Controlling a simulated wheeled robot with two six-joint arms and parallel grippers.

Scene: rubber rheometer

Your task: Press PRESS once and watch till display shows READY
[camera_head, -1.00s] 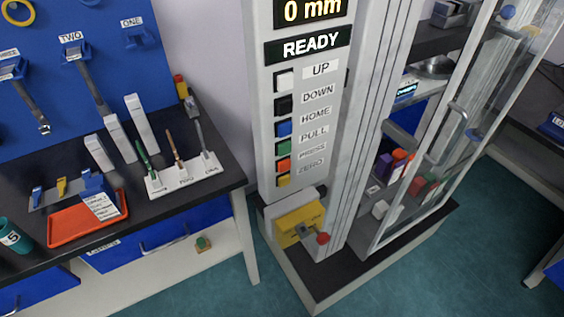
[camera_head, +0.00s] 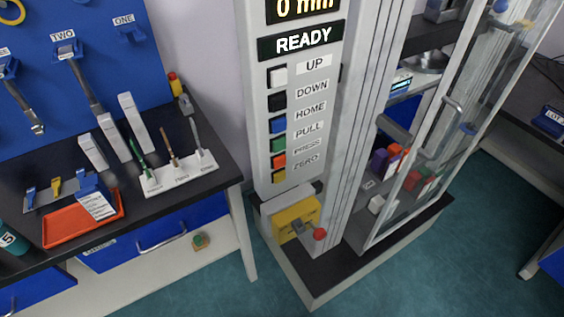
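The rheometer column (camera_head: 265,150) stands in the middle of the head view. Its status display (camera_head: 302,39) reads READY, and the upper display (camera_head: 303,7) reads 0 mm, cut by the top edge. Below is a column of buttons: white UP (camera_head: 278,76), black DOWN (camera_head: 277,101), blue HOME (camera_head: 278,125), green PULL (camera_head: 278,144), orange PRESS (camera_head: 279,161) and yellow ZERO (camera_head: 279,177). No gripper touches the panel. Neither my left nor my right gripper is in view.
A yellow block with a red knob (camera_head: 320,234) sits at the column's foot. A glass-doored cabinet (camera_head: 440,150) stands close on the right. A dark workbench (camera_head: 215,160) with tools and an orange tray (camera_head: 82,219) is on the left. Teal floor (camera_head: 400,270) is free in front.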

